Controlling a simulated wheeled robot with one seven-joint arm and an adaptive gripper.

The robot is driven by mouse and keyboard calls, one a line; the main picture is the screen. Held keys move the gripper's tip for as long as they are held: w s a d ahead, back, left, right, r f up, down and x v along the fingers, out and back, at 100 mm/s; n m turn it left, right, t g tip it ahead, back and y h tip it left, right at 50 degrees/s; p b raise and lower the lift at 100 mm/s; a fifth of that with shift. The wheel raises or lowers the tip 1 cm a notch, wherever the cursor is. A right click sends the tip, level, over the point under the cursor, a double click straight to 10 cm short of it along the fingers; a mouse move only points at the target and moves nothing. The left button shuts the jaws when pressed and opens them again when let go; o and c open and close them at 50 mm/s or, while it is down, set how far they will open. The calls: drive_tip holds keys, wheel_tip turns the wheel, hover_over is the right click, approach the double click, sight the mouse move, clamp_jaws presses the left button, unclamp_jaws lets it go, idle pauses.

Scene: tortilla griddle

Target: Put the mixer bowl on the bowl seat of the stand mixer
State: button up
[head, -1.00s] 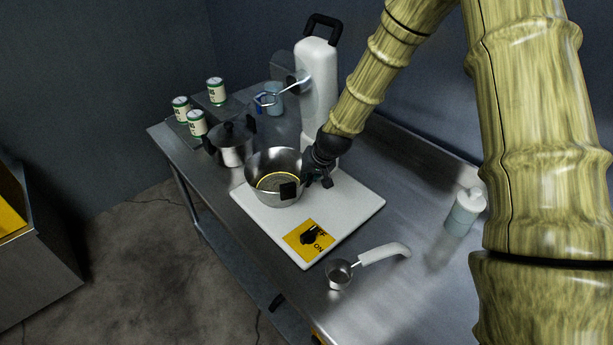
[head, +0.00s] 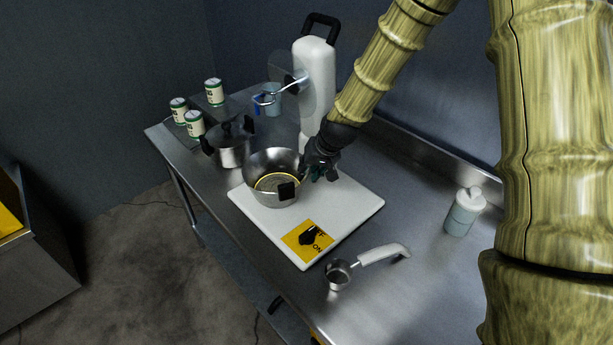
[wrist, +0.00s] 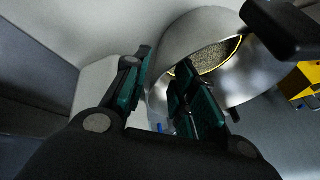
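The mixer bowl (head: 262,188) is a steel bowl with a black handle and a yellow ring inside. It stands upright on the white base (head: 345,205) of the stand mixer, below the white column (head: 316,90). The bowl seat itself is not visible; I cannot tell how the bowl sits on it. My gripper (head: 318,172) is at the bowl's right side, close to its rim. In the wrist view my gripper (wrist: 165,92) has its fingers apart, one finger overlapping the bowl (wrist: 195,38) in the picture. I see nothing clamped between them.
A lidded pot (head: 232,148) stands left of the bowl, with several cans (head: 194,123) behind it. A measuring scoop (head: 338,272) lies in front and a bottle (head: 464,212) stands at the right.

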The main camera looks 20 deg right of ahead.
drive_tip(key=b+v, duration=0.1)
drive_tip(key=v, duration=0.6)
drive_tip(key=shift+s+r+b, duration=0.25)
drive_tip(key=shift+r+b, duration=0.1)
drive_tip(key=shift+s, duration=0.1)
idle(0.3)
